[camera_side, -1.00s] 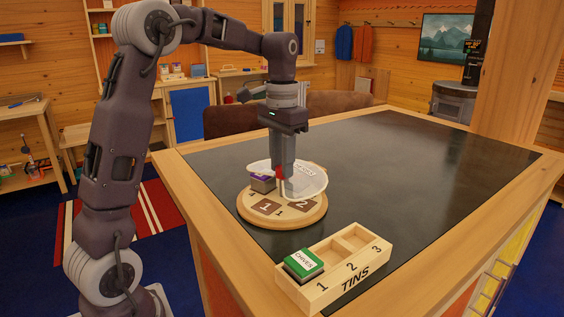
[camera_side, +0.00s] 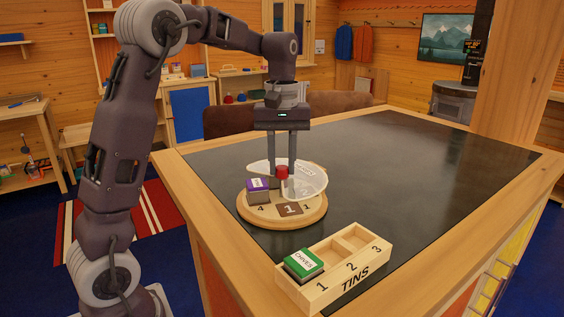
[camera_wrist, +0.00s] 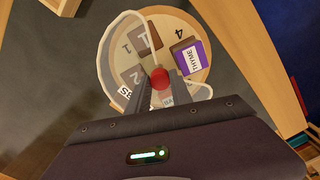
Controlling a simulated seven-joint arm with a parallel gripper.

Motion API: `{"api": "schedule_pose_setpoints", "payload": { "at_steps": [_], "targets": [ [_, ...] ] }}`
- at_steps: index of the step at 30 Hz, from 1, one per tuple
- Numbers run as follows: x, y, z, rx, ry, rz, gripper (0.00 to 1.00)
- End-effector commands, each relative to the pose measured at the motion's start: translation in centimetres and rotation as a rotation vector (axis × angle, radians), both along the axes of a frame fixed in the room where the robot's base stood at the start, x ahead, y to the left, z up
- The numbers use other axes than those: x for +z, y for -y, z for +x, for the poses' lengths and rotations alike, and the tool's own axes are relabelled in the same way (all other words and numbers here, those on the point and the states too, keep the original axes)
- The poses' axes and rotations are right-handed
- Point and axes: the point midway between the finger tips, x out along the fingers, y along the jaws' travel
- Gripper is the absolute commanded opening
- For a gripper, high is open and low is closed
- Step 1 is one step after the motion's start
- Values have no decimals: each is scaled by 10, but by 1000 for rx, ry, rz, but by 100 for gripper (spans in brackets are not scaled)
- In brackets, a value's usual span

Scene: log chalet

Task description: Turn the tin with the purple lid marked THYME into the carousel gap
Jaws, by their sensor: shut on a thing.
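My gripper (camera_side: 282,168) points straight down, shut on the red knob (camera_side: 283,174) at the carousel's middle; the knob also shows in the wrist view (camera_wrist: 160,78). The round wooden carousel (camera_side: 268,225) has numbered places. The purple-lidded tin (camera_side: 257,185) stands upright on it, at left in the side view, beside the 4. In the wrist view the THYME tin (camera_wrist: 188,56) reads clearly, right of the knob. A see-through cover (camera_side: 314,184) spans the back and right of the carousel. The tin appears uncovered, in the cover's open gap.
A wooden rack marked TINS (camera_side: 352,283) stands in front, at the worktop's near edge. A green-lidded CHIVES tin (camera_side: 304,263) sits in its place 1; places 2 and 3 look empty. The dark worktop (camera_side: 430,165) is clear to the right.

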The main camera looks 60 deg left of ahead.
Motion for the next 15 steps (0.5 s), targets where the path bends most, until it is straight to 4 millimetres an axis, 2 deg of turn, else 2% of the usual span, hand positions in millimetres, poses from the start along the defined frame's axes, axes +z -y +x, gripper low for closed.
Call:
{"api": "schedule_pose_setpoints", "payload": {
  "at_steps": [6, 15],
  "targets": [
    [1, 0, 0, 150, 1, 0, 0],
    [1, 0, 0, 277, 2, 0, 0]
  ]
}}
